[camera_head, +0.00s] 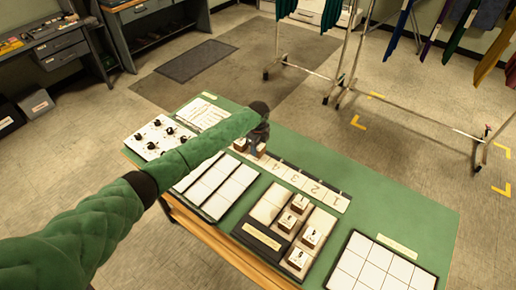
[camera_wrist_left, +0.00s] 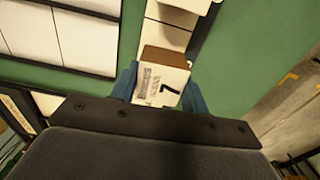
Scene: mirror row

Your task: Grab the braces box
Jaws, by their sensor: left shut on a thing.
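My left gripper (camera_head: 261,136) is over the numbered strip (camera_head: 318,189) on the green table. In the left wrist view its blue fingers (camera_wrist_left: 160,88) are shut on a small box (camera_wrist_left: 163,80) with a brown side and a white face. The face carries a black 7 and small print that I cannot read, so I cannot tell if it says braces. In the head view my gripper partly hides this box. My right gripper is not in view.
Several small white-topped boxes (camera_head: 311,236) stand in a dark-edged tray (camera_head: 262,237). White-gridded trays (camera_head: 212,187) (camera_head: 372,265) lie to either side. A white board with black knobs (camera_head: 160,137) is at the table's left.

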